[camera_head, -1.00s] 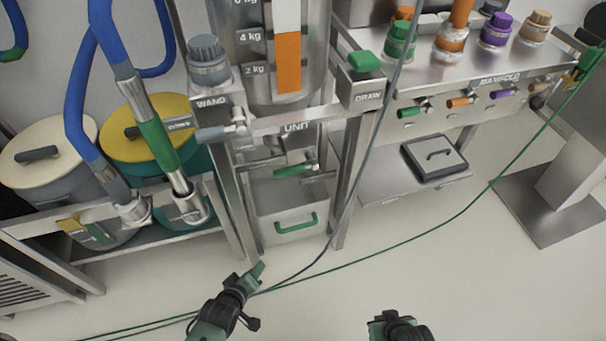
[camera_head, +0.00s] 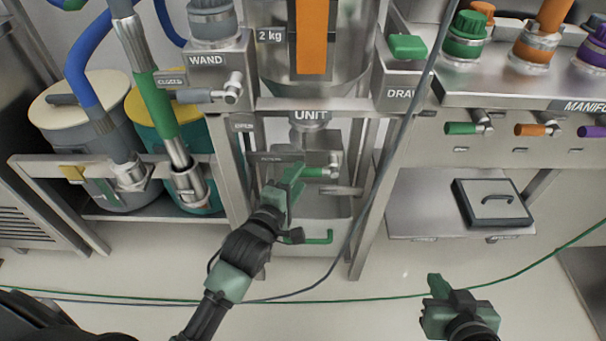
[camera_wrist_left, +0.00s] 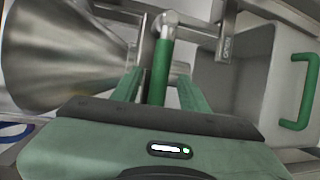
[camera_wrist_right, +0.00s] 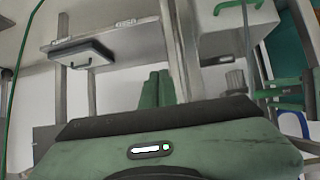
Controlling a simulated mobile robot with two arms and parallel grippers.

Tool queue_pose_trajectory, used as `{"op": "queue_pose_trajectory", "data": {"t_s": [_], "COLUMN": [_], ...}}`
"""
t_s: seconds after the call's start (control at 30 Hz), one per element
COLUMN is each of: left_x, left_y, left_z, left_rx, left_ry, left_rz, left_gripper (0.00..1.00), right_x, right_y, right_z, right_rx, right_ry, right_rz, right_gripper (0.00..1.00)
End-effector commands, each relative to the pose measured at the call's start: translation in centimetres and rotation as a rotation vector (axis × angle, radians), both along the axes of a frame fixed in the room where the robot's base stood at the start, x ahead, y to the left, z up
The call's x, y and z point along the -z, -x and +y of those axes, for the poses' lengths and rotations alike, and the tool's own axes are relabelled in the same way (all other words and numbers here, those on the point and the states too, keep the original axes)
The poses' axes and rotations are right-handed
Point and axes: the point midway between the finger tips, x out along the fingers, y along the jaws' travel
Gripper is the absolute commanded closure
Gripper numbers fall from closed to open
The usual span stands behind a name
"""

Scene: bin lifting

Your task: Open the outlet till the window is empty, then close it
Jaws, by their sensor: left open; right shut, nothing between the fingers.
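The outlet's green lever (camera_head: 318,172) lies sideways below the hopper marked UNIT. My left gripper (camera_head: 291,178) is open at it and partly covers it. In the left wrist view the lever (camera_wrist_left: 160,72) stands between the two open fingers (camera_wrist_left: 158,92), with the metal cone beside it. Whether the outlet is open I cannot tell. The window (camera_head: 312,40) shows orange down to its bottom; its top is cut off. A grey bin with a green handle (camera_head: 318,237) stands below the outlet. My right gripper (camera_head: 438,287) is shut and empty, low over the floor to the right.
Steel frame legs flank the bin. A hanging grey cable (camera_head: 398,135) and a green hose (camera_head: 390,298) cross in front. Lidded drums and a blue wand hose (camera_head: 85,72) are at left. The manifold (camera_head: 520,90) with small coloured valves is at right.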

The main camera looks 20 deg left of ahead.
Motion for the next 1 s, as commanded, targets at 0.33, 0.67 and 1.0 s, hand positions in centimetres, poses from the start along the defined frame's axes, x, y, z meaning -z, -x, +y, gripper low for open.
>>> {"op": "queue_pose_trajectory", "data": {"t_s": [0.33, 0.67, 1.0], "left_x": [0.6, 0.7, 0.7], "left_y": [-3.1, -3.3, -3.3], "left_z": [-0.4, -0.4, -0.4], "left_rx": [0.0, 0.0, 0.0], "left_ry": [-0.002, -0.001, -0.001], "left_rz": [0.0, 0.001, 0.002], "left_gripper": [0.56, 0.56, 1.0], "right_x": [-3.3, -3.7, -3.6], "right_y": [-2.7, -2.9, -2.9], "right_z": [1.2, 1.3, 1.3], "right_rx": [-0.015, -0.016, -0.017], "right_ry": [-0.049, -0.053, -0.053], "right_rz": [-0.206, -0.225, -0.224], "right_gripper": [1.0, 1.0, 1.0]}}
